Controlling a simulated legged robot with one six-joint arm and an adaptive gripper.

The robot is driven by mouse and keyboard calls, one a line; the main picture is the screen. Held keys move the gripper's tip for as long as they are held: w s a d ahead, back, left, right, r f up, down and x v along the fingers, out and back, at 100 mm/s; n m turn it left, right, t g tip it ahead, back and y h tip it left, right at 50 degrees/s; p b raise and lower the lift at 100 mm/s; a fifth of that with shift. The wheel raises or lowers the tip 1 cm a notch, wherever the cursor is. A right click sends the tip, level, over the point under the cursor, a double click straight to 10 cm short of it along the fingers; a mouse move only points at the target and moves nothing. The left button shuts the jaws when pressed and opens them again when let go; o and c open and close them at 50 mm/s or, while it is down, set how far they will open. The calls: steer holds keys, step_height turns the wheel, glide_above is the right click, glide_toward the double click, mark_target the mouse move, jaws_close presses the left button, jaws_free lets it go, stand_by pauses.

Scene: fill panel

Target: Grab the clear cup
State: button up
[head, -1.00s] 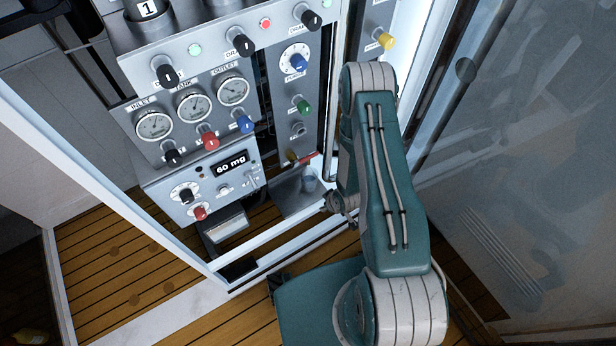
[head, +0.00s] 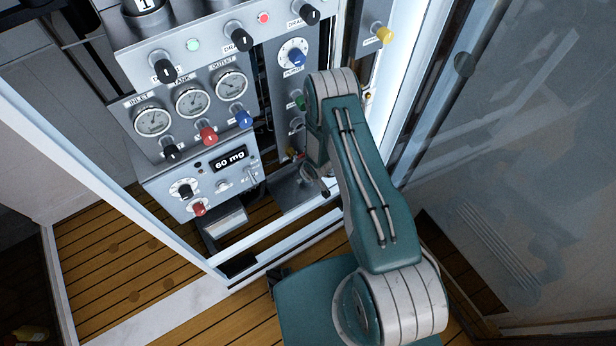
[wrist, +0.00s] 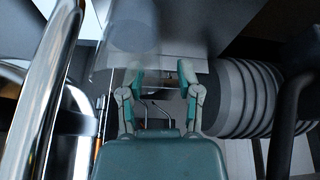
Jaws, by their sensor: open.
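The clear cup (wrist: 133,32) shows in the wrist view as a see-through shape with a faint round outline, at the top centre, in front of my gripper. My gripper (wrist: 161,76) is open and empty, with its two green fingers apart. The fingertips overlap the near edge of the cup in the picture; I cannot tell whether they touch it. In the head view my gripper is mostly hidden by my arm, at the small metal shelf (head: 287,198) low in the panel. The cup is hard to make out there.
The panel has gauges (head: 193,102), knobs and a "60 mg" display (head: 230,159) left of my arm. A white frame post (head: 405,90) stands close on the right. In the wrist view, a shiny metal bar (wrist: 45,95) is on the left and a ribbed grey cylinder (wrist: 243,98) on the right.

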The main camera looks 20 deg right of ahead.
steer(key=shift+x, duration=1.2)
jaws_close()
steer(key=shift+r, duration=0.15)
